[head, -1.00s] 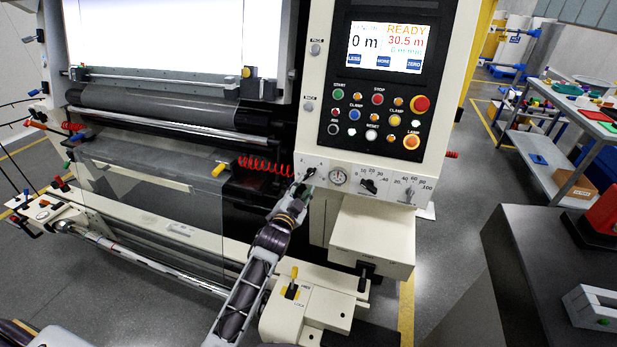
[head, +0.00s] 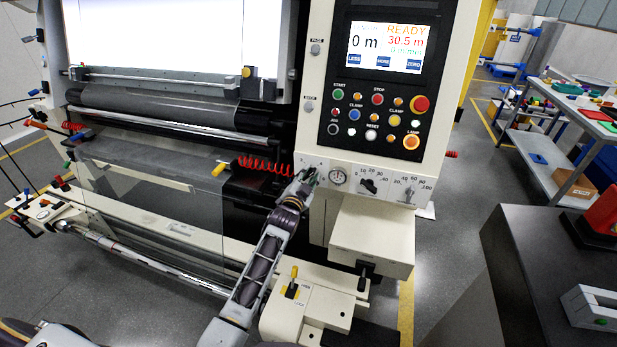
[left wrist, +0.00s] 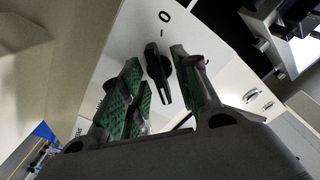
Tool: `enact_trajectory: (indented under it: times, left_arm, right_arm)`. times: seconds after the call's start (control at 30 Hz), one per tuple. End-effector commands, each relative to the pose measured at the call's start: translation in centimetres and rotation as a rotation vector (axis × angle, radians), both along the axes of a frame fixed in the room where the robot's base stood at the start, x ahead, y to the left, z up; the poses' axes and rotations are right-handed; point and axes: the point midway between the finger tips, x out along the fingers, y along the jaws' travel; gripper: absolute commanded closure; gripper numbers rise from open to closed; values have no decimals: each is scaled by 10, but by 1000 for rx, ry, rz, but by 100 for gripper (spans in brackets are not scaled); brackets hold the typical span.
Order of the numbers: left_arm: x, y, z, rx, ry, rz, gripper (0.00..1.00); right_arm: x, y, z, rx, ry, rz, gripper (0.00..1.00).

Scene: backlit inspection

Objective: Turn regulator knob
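A cream control panel strip (head: 390,199) carries a round gauge (head: 339,177), a black knob (head: 369,186) with a number scale and a grey knob (head: 410,194) with another scale. My left gripper (head: 305,175) is at the strip's left end, left of the gauge, and hides what is behind it. In the left wrist view a black bar-shaped knob (left wrist: 158,73) with a "0" and a dash beside it shows between the green-padded fingers of my left gripper (left wrist: 156,56). The fingers are open, with gaps on both sides; contact is not visible. My right gripper is out of view.
Above the strip are several coloured buttons (head: 376,116) and a lit screen (head: 385,46). A red coiled hose (head: 265,166) hangs left of my gripper. A cream box (head: 372,238) juts out below the strip. A dark table (head: 530,270) stands at right.

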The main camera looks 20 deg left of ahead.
Motion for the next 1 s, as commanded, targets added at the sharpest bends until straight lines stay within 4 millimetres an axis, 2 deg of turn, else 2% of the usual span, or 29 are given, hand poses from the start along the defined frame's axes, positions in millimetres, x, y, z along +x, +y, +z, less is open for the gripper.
enact_trajectory:
  times: [0.33, 0.5, 0.6, 1.0]
  left_arm:
    - [1, 0, 0, 0, 0, 0, 69]
    - [1, 0, 0, 0, 0, 0, 91]
    - [1, 0, 0, 0, 0, 0, 100]
    - [1, 0, 0, -26, 1, 0, 100]
  right_arm:
    - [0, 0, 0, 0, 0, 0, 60]
    - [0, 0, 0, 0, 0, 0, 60]
    - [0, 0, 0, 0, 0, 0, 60]
    - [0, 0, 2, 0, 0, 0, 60]
